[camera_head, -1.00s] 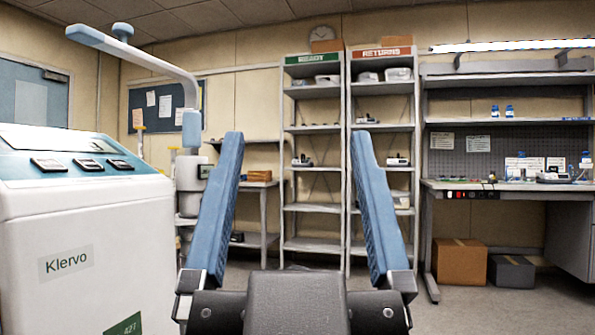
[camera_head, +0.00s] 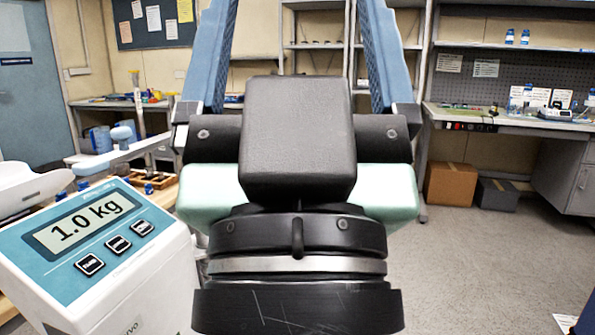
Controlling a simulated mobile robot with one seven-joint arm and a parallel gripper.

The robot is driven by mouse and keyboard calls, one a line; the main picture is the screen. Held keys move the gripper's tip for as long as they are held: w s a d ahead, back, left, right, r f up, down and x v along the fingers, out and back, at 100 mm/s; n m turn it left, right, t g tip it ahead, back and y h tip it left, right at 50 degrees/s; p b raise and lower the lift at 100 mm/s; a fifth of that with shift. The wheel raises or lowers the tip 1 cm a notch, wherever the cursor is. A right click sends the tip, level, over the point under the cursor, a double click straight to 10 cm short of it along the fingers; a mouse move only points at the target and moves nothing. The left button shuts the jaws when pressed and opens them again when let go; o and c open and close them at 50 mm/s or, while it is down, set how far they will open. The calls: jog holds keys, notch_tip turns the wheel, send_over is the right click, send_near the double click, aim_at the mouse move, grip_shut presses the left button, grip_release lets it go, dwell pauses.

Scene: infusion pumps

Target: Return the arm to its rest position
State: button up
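My gripper (camera_head: 302,40) fills the middle of the head view, close to the camera. Its two blue ribbed fingers stand wide apart and point up. Their tips run out of the top edge of the picture. Nothing shows between the fingers except the shelving behind, so it looks open and empty. The black block and round wrist of my arm are below it and hide the floor and part of the background behind them.
A white unit with a blue panel (camera_head: 92,235) stands close at lower left, its display reading 1.0 kg. A workbench (camera_head: 500,115) is at right, with a brown box (camera_head: 450,184) and a grey box (camera_head: 497,194) beneath. Open floor (camera_head: 480,270) lies at lower right.

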notch_tip(320, 180, up, 29)
jog(key=p, duration=2.6)
jog(key=shift+f, duration=0.15)
